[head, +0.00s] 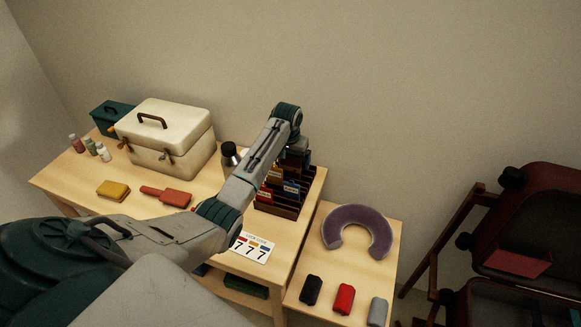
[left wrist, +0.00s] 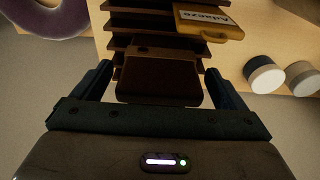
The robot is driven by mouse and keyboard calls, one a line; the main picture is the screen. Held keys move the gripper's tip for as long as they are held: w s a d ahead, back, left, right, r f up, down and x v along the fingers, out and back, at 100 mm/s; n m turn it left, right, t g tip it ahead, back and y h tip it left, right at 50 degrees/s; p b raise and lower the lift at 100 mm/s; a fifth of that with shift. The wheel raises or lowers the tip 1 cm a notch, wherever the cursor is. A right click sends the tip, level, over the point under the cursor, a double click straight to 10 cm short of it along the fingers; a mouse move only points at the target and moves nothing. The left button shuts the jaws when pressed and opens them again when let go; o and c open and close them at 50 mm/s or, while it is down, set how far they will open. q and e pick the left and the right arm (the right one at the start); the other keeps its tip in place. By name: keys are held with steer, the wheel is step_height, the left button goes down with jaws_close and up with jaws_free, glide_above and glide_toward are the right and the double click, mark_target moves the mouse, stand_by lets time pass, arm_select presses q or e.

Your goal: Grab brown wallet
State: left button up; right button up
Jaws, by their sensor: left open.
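A dark brown wallet (left wrist: 157,82) stands in the slotted brown rack, directly in front of my left gripper in the left wrist view. The open fingers of my left gripper (left wrist: 158,72) are on either side of the wallet, with a gap showing at each side. In the head view my left gripper (head: 296,154) points down over the back of the rack (head: 278,208), and it hides the wallet there. My right gripper is not in view.
A yellow name-tagged item (left wrist: 209,22) sits in the rack close by. A dark-capped bottle (head: 229,154) stands beside the rack. A cream case (head: 166,135) is further left. A purple neck pillow (head: 357,231) lies on the lower table to the right.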

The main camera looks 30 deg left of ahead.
arm_select(q)
steer(key=shift+c, duration=0.2)
steer(key=c, duration=1.1)
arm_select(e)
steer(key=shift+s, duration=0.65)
arm_select(q)
steer(key=shift+r, duration=0.1)
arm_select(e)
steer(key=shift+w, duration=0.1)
